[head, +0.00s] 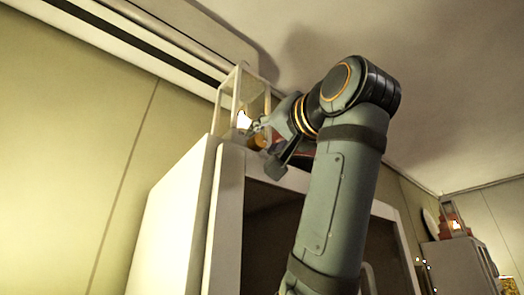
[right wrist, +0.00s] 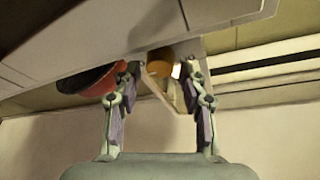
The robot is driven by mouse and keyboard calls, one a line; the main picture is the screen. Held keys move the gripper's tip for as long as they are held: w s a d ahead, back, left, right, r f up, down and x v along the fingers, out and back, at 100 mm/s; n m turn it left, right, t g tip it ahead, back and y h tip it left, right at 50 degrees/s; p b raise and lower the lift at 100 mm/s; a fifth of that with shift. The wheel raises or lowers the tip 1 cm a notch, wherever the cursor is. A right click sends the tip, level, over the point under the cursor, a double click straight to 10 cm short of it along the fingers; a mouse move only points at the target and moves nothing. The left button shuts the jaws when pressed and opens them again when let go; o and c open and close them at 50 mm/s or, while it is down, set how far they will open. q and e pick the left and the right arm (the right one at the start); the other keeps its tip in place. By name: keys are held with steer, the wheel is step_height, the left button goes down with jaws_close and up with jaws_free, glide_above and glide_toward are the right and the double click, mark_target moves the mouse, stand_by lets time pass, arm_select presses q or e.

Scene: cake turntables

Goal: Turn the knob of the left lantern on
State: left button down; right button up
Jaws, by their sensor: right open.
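The left lantern (head: 237,82), a pale open frame, stands on top of the white cabinet, with a bright glow inside it. Its orange-brown knob (head: 257,141) faces my right gripper (head: 265,149). In the right wrist view the knob (right wrist: 159,61) lies between the spread fingertips of my right gripper (right wrist: 160,75), close to their tips. The fingers are open, and I cannot tell whether either touches the knob. My right forearm and wrist hide part of the cabinet top. My left gripper is out of view.
The white cabinet (head: 172,228) has a dark open front below the lantern. A red and black round thing (right wrist: 92,80) sits beside the knob in the right wrist view. Another lantern (head: 452,224) with an orange base glows at far right. The ceiling is close above.

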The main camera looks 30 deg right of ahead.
steer(key=v, duration=0.9)
steer(key=shift+s, duration=0.4)
steer(key=shift+a+f, duration=0.1)
steer(key=shift+f, duration=0.05)
